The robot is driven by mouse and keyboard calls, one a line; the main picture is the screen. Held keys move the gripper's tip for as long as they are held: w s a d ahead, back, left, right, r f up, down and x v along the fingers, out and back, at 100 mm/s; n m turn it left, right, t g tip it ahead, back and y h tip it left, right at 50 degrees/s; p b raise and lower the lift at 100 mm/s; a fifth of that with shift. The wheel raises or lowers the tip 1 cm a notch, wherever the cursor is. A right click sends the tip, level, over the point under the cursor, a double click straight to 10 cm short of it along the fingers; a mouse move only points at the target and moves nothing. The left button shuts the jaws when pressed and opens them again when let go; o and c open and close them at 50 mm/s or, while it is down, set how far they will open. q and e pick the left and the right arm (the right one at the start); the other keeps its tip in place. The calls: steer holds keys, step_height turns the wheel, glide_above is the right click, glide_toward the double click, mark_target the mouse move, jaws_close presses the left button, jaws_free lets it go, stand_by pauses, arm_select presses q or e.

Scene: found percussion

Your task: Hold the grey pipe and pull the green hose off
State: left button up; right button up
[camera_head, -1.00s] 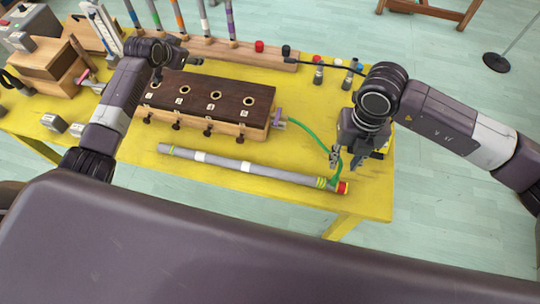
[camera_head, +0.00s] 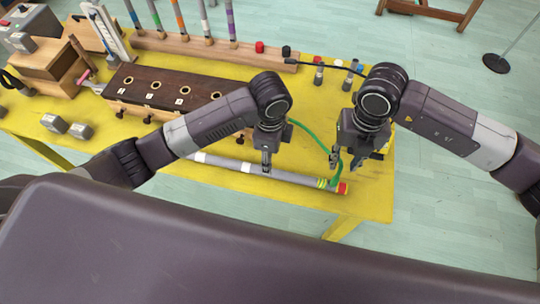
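The grey pipe (camera_head: 298,178) lies along the table's front side, with white and yellow-green bands and a red end (camera_head: 343,188) on the right. The green hose (camera_head: 307,132) curves from behind my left gripper to the pipe's right end, where it meets the pipe near the red end. My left gripper (camera_head: 267,167) points down at the pipe's middle; its fingers are seen edge-on, so whether they grip is unclear. My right gripper (camera_head: 344,162) is above the pipe's right end, fingers apart, with the hose passing by or between them.
A dark-topped wooden box with holes (camera_head: 170,89) stands behind the pipe, partly hidden by my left arm. A rack (camera_head: 200,47) with coloured tubes is at the back. Small capped pieces (camera_head: 318,75) stand at the back right. The yellow table's (camera_head: 375,205) front right corner is bare.

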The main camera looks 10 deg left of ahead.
mark_target(248, 166)
arm_select(q)
steer(key=shift+s+d+f, duration=0.1)
steer(key=shift+f, duration=3.8)
jaws_close()
